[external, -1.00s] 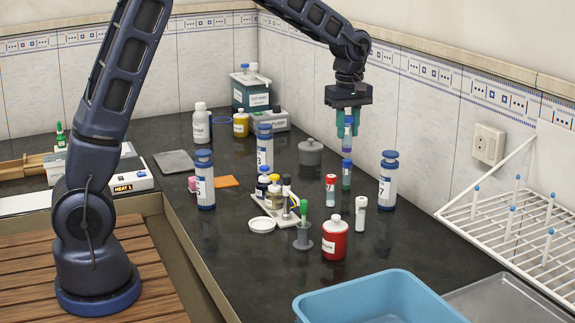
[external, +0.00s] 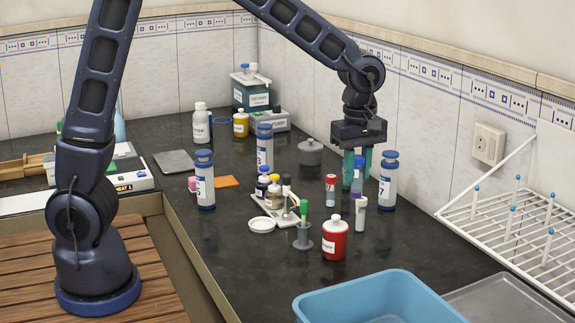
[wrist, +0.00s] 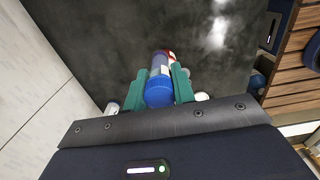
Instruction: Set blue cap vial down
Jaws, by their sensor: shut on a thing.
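The blue cap vial (external: 357,178) is between the two green fingers of my gripper (external: 357,178), upright near the bench. I cannot tell whether its base touches the bench. In the wrist view its blue cap (wrist: 158,91) faces the camera between the fingers of my gripper (wrist: 160,88), which is shut on it. A red-topped vial (external: 330,190) stands just left of it in the external view. The spot directly behind the fingers is hidden.
Blue-capped bottle 7 (external: 388,180) stands close to the right of my gripper. A white-capped vial (external: 361,214) and red jar (external: 335,238) are in front. A grey pot (external: 311,152) is behind left. The blue tub (external: 380,285) and white rack (external: 520,215) lie nearer right.

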